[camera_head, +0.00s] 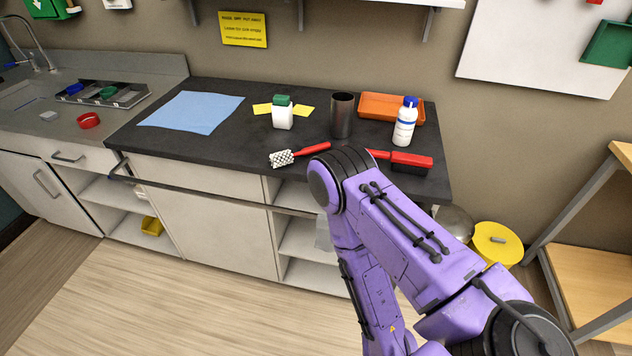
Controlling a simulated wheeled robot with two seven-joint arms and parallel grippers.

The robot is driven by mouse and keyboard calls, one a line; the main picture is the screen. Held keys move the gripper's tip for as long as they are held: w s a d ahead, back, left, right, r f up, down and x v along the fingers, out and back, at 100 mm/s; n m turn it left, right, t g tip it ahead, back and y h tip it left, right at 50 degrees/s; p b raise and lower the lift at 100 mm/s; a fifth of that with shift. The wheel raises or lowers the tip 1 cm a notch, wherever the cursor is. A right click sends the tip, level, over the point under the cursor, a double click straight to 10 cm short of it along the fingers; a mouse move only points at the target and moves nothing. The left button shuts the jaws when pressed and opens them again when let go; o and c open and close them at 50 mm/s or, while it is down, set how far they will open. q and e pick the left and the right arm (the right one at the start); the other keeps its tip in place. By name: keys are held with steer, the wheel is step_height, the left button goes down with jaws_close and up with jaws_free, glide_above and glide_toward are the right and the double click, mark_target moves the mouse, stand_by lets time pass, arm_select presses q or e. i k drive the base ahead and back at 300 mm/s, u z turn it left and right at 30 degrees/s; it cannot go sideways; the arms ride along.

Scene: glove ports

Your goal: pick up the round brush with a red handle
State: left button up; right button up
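The round brush (283,158) lies on the dark countertop (235,150) near its front edge. It has a white, dark-speckled round head at the left and a red handle (313,149) pointing right. My purple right arm comes in from the right, with its bend just in front of the counter, below and right of the round brush. The arm folds back down past the bottom edge, so its gripper is out of view. My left gripper is also out of view. Nothing is seen touching the round brush.
A second red-handled brush with a block head (411,163) lies right of my arm, partly hidden. Behind stand a dark metal cup (342,117), a white blue-capped bottle (405,122), an orange tray (391,107) and a green-capped container (282,112). A blue cloth (191,111) lies left.

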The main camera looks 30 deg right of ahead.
mark_target(302, 153)
steer(key=k, duration=0.35)
steer(key=z, duration=1.05)
